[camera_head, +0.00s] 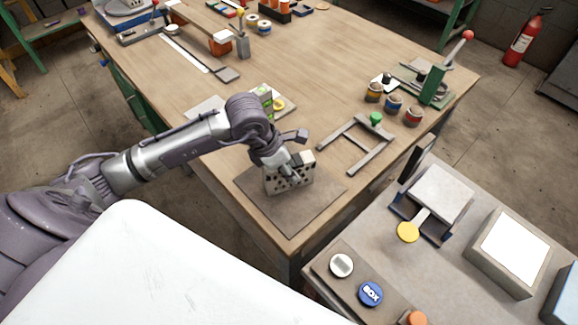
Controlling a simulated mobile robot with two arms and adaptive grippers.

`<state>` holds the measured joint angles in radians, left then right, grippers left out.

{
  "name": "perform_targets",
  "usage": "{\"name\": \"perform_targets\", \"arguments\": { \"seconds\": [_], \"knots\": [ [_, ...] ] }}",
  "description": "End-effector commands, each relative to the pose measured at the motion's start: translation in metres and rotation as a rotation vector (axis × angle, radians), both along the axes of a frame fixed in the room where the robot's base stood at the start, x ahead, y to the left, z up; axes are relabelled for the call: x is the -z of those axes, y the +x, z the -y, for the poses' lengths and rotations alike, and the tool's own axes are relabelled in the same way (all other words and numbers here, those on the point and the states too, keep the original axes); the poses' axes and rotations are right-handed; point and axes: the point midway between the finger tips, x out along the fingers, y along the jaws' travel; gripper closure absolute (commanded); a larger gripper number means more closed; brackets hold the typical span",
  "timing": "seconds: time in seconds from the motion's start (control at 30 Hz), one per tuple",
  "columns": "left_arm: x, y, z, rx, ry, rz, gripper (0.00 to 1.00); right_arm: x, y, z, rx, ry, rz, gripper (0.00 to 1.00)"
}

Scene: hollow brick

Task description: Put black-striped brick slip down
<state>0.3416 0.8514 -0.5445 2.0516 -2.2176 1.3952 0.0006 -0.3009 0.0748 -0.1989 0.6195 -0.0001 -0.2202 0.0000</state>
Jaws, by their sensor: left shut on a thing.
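A pale brick piece with dark marks or holes (289,185), which may be the black-striped brick slip, is at the near end of the wooden table. It is over a grey-brown mat (308,209); I cannot tell whether it touches the mat. My left gripper (289,172) reaches in from the left and is shut on this piece from above. The fingers and wrist hide part of its top. My right gripper is out of view.
A grey frame (372,160) with a green knob lies right of the mat. Several small jars (393,103) and a green lever press (436,85) stand beyond it. Cards (265,101) lie behind my left wrist. A side bench (460,265) holds buttons and boxes. The table's middle is clear.

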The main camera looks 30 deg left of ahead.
Motion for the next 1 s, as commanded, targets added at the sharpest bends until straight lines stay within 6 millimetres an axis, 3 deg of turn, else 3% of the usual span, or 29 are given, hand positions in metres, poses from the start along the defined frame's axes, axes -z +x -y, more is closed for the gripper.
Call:
{"name": "perform_targets", "arguments": {
  "seconds": [0.07, 0.1, 0.2, 0.63, 1.0],
  "knots": [
    [0.002, 0.0, 0.0, 0.0, -0.001, 0.001, 1.0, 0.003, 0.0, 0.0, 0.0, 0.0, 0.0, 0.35],
    [0.001, 0.0, 0.0, 0.0, 0.0, 0.0, 0.58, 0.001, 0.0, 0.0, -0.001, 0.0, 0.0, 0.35],
    [0.001, 0.0, 0.0, 0.0, 0.0, 0.0, 0.41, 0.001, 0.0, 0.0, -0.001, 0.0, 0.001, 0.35],
    [-0.008, -0.001, -0.002, 0.0, 0.0, 0.004, 0.39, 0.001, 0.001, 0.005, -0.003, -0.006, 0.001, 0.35],
    [-0.076, -0.022, -0.021, -0.001, 0.002, 0.006, 0.39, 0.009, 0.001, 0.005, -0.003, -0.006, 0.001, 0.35]
  ]
}}
